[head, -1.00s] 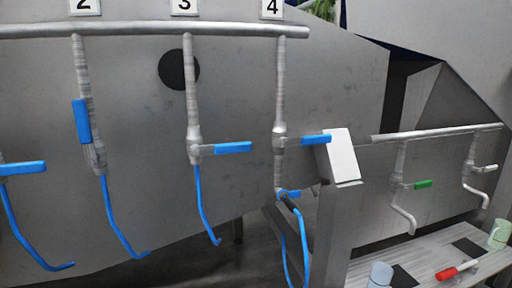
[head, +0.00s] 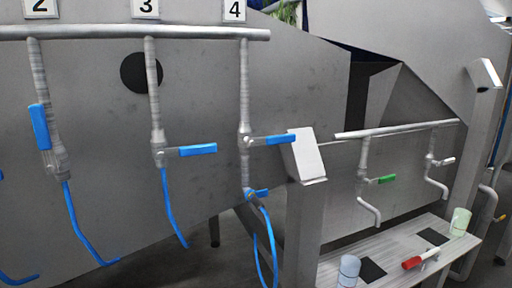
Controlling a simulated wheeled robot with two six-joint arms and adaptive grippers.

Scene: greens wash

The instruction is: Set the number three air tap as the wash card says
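The number three air tap (head: 159,152) hangs from the pipe below the plate marked 3 (head: 145,8). Its blue lever (head: 197,150) points right, across its vertical pipe. The number two tap (head: 54,158) has its blue lever (head: 39,127) upright along its pipe. Neither gripper shows.
A grey shelf (head: 330,268) at the lower right holds a bluish cup (head: 348,271), a green cup (head: 460,222), a red-handled tool (head: 412,263) and dark squares (head: 373,269). Above it are a green-lever tap (head: 381,179) and a white-lever tap (head: 444,161). Blue hoses hang below the air taps.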

